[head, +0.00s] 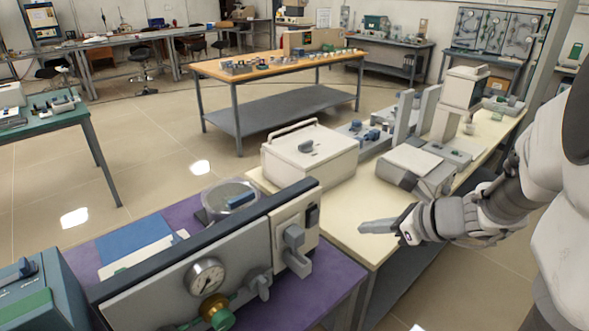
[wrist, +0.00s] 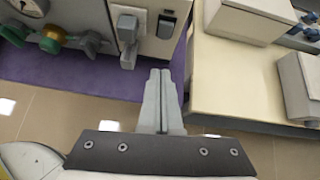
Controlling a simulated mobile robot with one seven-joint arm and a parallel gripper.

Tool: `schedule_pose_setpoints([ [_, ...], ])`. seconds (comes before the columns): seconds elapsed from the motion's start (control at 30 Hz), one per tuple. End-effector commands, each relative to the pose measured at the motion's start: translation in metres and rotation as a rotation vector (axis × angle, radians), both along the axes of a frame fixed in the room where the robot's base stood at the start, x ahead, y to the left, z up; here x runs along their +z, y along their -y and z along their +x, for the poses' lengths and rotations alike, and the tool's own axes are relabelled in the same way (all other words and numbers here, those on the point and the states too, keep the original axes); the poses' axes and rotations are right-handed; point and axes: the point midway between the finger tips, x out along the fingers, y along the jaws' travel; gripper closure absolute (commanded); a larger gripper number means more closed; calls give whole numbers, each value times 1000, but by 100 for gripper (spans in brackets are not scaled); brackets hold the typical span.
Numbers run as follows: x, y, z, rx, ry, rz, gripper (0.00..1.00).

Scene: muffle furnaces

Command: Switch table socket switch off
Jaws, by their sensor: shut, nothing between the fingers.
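A cream socket plate (head: 283,218) is on the right end of the grey panel on the purple table. It holds a grey plug-like block (head: 293,238) and a small dark rocker switch (head: 313,215). In the wrist view the dark switch (wrist: 166,26) is at the top centre, right of the grey block (wrist: 127,27). I cannot tell which way the rocker is tipped. My gripper (head: 362,227) is shut and empty, right of the socket and apart from it. In the wrist view my fingertips (wrist: 160,72) lie below the switch in the picture.
A pressure gauge (head: 205,277) and a brass-and-green valve (head: 215,308) are on the same panel. The cream-topped table (head: 345,215) is to the right, with a white box (head: 310,160) on it.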

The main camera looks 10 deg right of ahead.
Motion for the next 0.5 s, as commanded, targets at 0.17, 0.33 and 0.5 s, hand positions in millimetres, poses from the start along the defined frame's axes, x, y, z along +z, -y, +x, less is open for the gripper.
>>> schedule_pose_setpoints([
  [0.17,-1,2,1,-69,-18,66,100],
  [0.33,0,2,1,-69,-18,66,100],
  [0.5,-2,1,3,-66,-17,65,100],
])
